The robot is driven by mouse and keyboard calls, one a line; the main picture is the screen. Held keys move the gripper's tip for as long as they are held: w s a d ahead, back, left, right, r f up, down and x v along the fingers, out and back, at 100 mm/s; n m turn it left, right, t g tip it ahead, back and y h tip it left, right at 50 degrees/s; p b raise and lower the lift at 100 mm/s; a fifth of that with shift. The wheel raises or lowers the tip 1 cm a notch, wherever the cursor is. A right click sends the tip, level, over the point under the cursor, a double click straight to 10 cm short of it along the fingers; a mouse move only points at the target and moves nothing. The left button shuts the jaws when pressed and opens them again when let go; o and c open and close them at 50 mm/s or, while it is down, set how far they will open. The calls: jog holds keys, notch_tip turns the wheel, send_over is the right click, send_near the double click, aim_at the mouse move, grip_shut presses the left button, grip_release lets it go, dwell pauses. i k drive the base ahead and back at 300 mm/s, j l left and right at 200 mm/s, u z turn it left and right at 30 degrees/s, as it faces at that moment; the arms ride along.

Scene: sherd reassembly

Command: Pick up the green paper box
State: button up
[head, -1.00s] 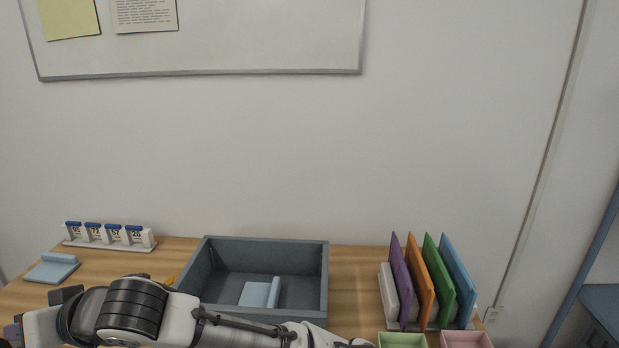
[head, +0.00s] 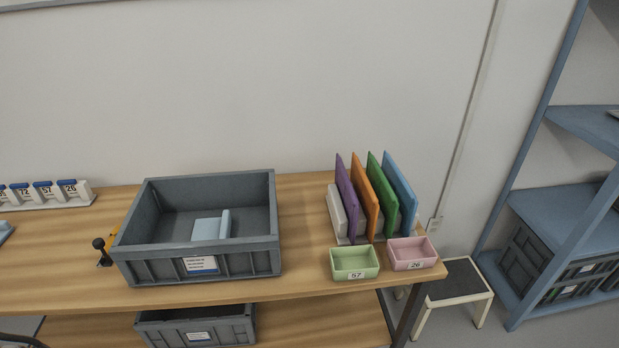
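The green paper box (head: 354,263) is a small open tray with a label reading 57. It stands near the front right edge of the wooden table (head: 303,218). It looks empty. A pink box (head: 411,253) labelled 26 stands close to its right. My gripper does not show in the head view now.
A large grey crate (head: 254,254) with a light blue piece (head: 211,228) inside stands left of the green box. Purple, orange, green and blue panels (head: 376,195) stand behind it. Bare tabletop lies between crate and green box. A step stool (head: 456,288) and a shelf (head: 563,222) are at right.

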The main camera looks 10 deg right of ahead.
aim_at(361, 262)
jog(key=j+z, duration=0.15)
jog(key=z, duration=0.25)
jog(key=j+z, duration=0.15)
jog(key=z, duration=0.25)
jog(key=j+z, duration=0.15)
jog(key=z, duration=0.25)
jog(key=j+z, duration=0.25)
jog(key=j, duration=0.25)
jog(key=k+j+z, duration=0.1)
jog(key=j+z, duration=0.2)
jog(key=j, duration=0.15)
jog(key=k+j, duration=0.1)
jog(key=j, duration=0.4)
jog(key=k+j+z, duration=0.1)
jog(key=j, duration=0.35)
jog(key=i+j, duration=0.3)
